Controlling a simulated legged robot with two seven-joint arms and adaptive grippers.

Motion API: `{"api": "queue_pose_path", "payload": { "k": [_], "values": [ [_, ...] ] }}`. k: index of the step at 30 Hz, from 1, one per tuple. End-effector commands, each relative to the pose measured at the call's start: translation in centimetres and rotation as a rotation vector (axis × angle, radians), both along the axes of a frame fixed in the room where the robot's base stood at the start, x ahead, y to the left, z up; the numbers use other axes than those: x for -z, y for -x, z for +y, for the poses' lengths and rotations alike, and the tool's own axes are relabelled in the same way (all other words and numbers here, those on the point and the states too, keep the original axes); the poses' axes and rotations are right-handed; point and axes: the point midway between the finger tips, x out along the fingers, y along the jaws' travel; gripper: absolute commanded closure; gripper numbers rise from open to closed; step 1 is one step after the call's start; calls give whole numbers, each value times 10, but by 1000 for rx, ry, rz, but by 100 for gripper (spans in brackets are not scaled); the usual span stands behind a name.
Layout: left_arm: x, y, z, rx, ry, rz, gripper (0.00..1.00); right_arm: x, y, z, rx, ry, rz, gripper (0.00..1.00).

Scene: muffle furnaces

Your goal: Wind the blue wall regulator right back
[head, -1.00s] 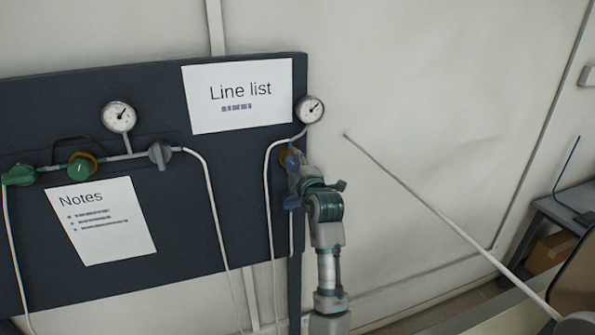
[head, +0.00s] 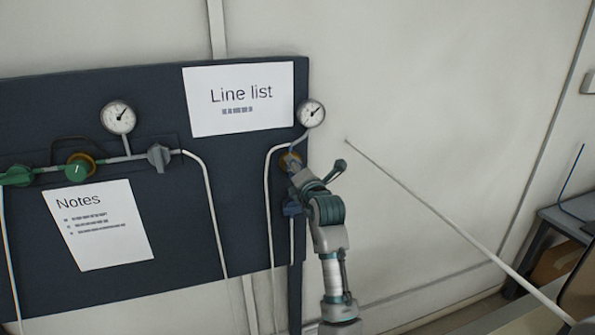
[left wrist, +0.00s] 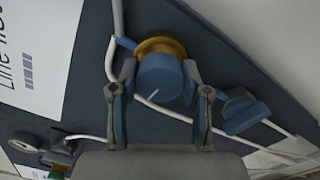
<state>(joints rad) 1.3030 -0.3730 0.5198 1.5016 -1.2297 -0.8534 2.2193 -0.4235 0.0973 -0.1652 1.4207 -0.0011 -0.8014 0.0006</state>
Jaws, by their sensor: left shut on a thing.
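The blue regulator knob (left wrist: 158,78) with a white mark sits on a brass collar (left wrist: 160,47) on the dark wall board. In the left wrist view my left gripper (left wrist: 160,84) has one finger on each side of the knob and is shut on it. In the head view my left gripper (head: 292,168) reaches the board's right edge and hides most of the knob; the brass collar (head: 289,160) shows at its tip. The round gauge (head: 311,113) stands above, with its needle toward the upper right. My right gripper is not in view.
A blue valve handle (left wrist: 245,110) sits close beside the gripper. A pale rod (head: 450,215) slants across the right. Bare wall lies between.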

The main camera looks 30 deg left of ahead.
Motion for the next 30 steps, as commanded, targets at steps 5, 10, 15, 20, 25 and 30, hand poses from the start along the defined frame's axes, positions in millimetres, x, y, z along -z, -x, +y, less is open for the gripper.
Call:
{"api": "queue_pose_path", "payload": {
  "k": [5, 10, 15, 20, 25, 30],
  "values": [
    [11, -2, 1, -2, 49, -25, 88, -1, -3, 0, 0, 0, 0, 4],
    [11, -2, 1, -1, 64, -42, 88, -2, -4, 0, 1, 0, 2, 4],
    [11, -3, 1, -1, 68, -47, 88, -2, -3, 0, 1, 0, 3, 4],
    [11, -3, 1, 0, 68, -46, 88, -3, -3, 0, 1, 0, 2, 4],
    [10, -3, 0, 1, 66, -46, 29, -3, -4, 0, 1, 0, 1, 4],
    [6, -2, 0, 1, 62, -52, 28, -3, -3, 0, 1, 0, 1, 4]
  ]
}}
